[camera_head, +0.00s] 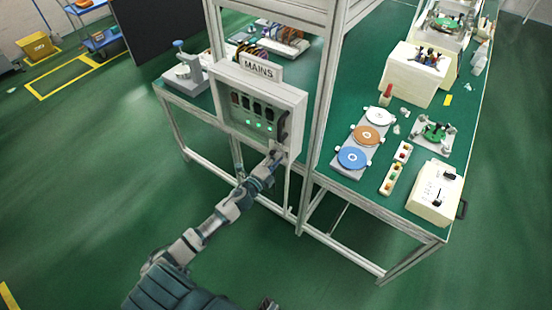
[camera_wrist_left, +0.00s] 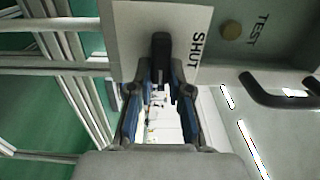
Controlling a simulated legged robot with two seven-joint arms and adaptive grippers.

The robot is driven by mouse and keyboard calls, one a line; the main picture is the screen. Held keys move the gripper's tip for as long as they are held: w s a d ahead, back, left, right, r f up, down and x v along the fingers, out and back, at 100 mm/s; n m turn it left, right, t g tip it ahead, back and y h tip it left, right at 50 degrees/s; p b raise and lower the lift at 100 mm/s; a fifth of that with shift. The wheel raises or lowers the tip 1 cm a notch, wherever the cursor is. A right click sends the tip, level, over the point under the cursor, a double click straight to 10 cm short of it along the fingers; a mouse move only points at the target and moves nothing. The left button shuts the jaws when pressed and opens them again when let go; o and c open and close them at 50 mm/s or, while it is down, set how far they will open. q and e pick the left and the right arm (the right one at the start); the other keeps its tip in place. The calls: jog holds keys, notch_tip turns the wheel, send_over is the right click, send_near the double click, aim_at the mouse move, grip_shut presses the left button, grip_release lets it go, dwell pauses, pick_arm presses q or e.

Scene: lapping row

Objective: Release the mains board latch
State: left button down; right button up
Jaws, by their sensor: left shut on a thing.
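The mains board (camera_head: 297,104) is a pale grey box on the frame, under a MAINS sign (camera_head: 257,67). Its front has a row of dark switches and several green lights. My left gripper (camera_head: 274,156) is at the board's lower right corner. In the left wrist view my left gripper (camera_wrist_left: 158,88) has its fingers closed in on a dark latch (camera_wrist_left: 160,48), which sits beside the word SHUT (camera_wrist_left: 195,50). The fingertips cover part of the latch. A round button (camera_wrist_left: 231,31) by the word TEST is near it. My right gripper is not in view.
A black handle (camera_head: 283,125) is on the board's right side, above my left gripper; it also shows in the wrist view (camera_wrist_left: 270,96). A frame post (camera_head: 318,110) stands just right of the board. The green bench (camera_head: 335,165) holds coloured discs and several fixtures.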

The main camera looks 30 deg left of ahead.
pick_arm(q)
jog(key=shift+d+f, duration=0.15)
jog(key=shift+f, duration=0.1)
jog(key=c, duration=1.1)
grip_release()
jog(key=shift+r, duration=0.1)
jog(key=s, duration=1.1)
jog(key=shift+s+a, duration=0.4)
